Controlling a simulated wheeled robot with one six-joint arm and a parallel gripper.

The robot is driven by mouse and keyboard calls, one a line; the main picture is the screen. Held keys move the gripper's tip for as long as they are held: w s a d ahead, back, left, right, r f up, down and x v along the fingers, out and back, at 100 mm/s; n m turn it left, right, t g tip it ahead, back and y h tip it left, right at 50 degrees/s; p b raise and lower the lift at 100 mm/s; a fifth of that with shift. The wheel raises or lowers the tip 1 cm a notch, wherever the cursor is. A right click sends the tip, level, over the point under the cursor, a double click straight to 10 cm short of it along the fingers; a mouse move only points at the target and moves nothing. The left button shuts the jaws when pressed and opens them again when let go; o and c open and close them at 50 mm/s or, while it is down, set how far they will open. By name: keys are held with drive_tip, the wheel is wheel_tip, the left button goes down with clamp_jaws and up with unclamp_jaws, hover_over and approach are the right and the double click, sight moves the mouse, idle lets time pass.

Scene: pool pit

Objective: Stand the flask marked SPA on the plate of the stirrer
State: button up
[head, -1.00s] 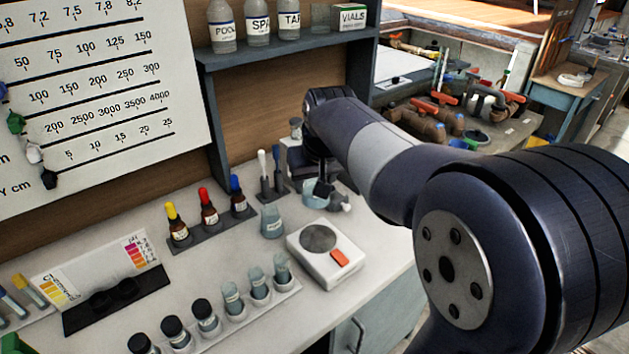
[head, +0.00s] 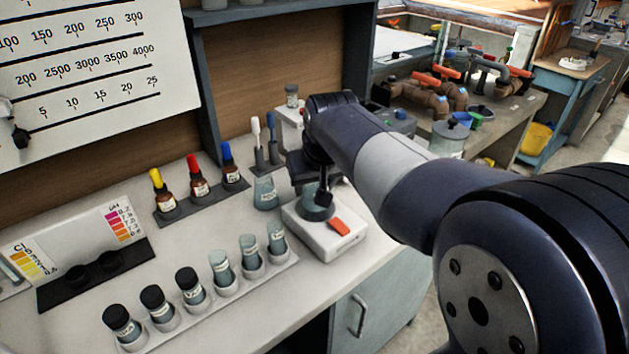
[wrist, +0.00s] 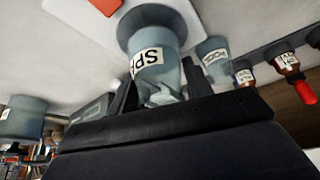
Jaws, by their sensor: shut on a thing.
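My gripper (wrist: 158,92) is shut on the flask marked SPA (wrist: 153,58), a pale blue-grey vessel with a white label, with a finger on each side of its narrow part. In the head view the gripper (head: 318,190) is over the stirrer (head: 330,245), a white box with an orange-red switch and a dark round plate (head: 316,213). The flask (head: 309,196) is partly hidden there by the gripper. Its wide base is at the plate, which shows behind it in the wrist view (wrist: 150,14). I cannot tell whether they touch.
Another flask (head: 266,193) stands left of the stirrer; its label shows in the wrist view (wrist: 215,60). A white rack (head: 215,300) of vials is in front. Dropper bottles (head: 197,180) and a holder with two upright sticks (head: 264,150) stand behind. The bench's front edge is close.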

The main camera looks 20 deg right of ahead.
drive_tip(key=shift+f, duration=0.35)
drive_tip(key=shift+s+f+b, duration=0.2)
drive_tip(key=shift+f+b, duration=0.5)
drive_tip(key=shift+f, duration=0.35)
drive_tip(key=shift+c, duration=0.9)
drive_tip(key=o, duration=1.3)
drive_tip(key=shift+w, duration=0.15)
drive_tip(key=shift+o, duration=0.2)
drive_tip(key=shift+r, duration=0.15)
drive_tip(key=shift+r, duration=0.1)
